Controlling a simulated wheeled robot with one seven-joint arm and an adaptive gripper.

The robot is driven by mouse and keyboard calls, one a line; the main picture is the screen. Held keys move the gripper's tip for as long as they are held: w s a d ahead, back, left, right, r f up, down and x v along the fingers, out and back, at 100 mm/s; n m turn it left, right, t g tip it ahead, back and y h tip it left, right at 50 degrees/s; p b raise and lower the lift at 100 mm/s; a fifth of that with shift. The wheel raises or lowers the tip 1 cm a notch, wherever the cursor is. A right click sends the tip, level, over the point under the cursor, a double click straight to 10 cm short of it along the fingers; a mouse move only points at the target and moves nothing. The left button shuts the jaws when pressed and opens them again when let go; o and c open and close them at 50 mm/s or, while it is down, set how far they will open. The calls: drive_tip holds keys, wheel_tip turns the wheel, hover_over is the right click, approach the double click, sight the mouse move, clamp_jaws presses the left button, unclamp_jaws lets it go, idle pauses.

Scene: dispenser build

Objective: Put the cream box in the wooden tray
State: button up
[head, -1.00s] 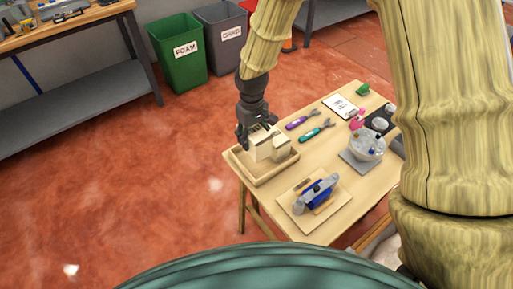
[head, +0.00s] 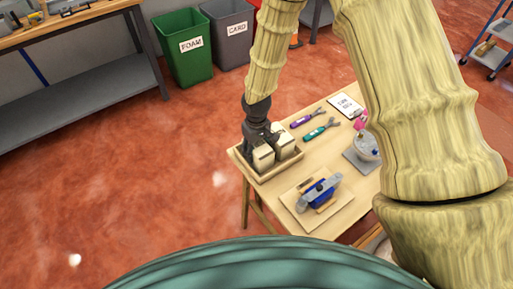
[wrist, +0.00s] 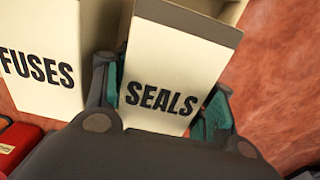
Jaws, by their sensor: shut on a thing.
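My gripper (head: 262,137) points down over the wooden tray (head: 272,176) at the table's left corner. It is shut on a cream box (head: 263,158), which shows in the wrist view between the fingers with the word SEALS (wrist: 165,85). In the head view this box is inside the tray's outline, at its left part. A second cream box (head: 286,146) stands in the tray to its right; a box marked FUSES (wrist: 38,60) is beside the held one in the wrist view. Whether the held box touches the tray floor is hidden.
On the table are a board with a blue and grey tool (head: 318,192), a purple wrench (head: 307,119), a teal wrench (head: 320,132), a clipboard (head: 345,105) and a clear bowl (head: 365,147). My arm hides the table's right side. Green and grey bins stand behind.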

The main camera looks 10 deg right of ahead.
drive_tip(key=shift+f, duration=0.1)
drive_tip(key=o, duration=0.9)
drive_tip(key=shift+r+b, duration=1)
drive_tip(key=shift+r, duration=5.15)
